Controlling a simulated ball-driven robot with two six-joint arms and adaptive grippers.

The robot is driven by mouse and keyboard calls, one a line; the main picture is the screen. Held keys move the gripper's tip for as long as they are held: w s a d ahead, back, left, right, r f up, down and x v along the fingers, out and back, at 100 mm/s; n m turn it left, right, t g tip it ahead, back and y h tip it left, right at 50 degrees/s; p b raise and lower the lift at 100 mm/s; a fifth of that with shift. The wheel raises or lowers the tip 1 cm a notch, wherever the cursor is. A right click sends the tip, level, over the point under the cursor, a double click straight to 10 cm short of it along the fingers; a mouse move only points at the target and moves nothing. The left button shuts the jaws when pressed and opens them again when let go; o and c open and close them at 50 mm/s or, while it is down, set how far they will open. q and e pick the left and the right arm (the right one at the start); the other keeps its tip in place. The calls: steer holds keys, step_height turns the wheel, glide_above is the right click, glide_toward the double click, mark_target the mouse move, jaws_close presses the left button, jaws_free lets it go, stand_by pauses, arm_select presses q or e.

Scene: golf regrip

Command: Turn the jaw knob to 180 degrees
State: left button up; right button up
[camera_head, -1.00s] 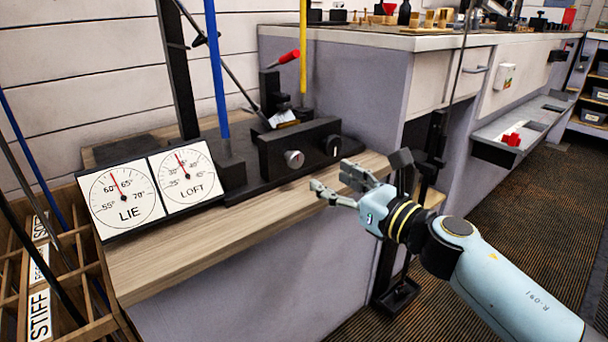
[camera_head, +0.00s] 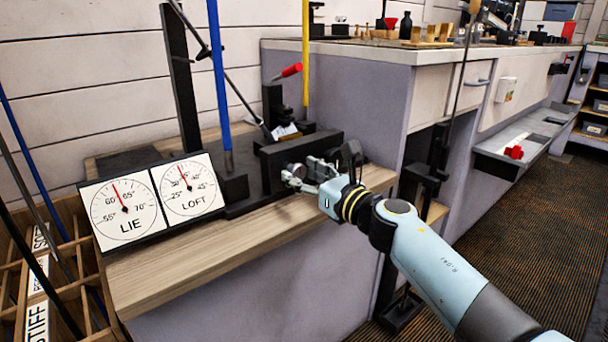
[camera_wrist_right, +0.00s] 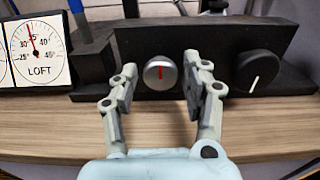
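A round silver knob (camera_wrist_right: 160,72) with a red line pointing straight up sits on the front of a black block (camera_wrist_right: 215,45). A larger black knob (camera_wrist_right: 257,72) with a short white line pointing down and slightly left is to its right. I cannot tell which is the jaw knob, as no label shows. My right gripper (camera_wrist_right: 161,82) is open, its fingers on either side of the silver knob with narrow gaps visible. In the head view, the right gripper (camera_head: 303,174) is in front of the block and partly hides the silver knob (camera_head: 296,170). My left gripper is not in view.
LIE (camera_head: 124,211) and LOFT (camera_head: 187,190) dials stand left of the black block on the wooden bench (camera_head: 215,238). A blue shaft (camera_head: 218,75) and a yellow shaft (camera_head: 305,55) rise behind. A divided wooden bin (camera_head: 75,262) holds shafts at far left.

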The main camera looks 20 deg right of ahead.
steer(key=c, duration=0.8)
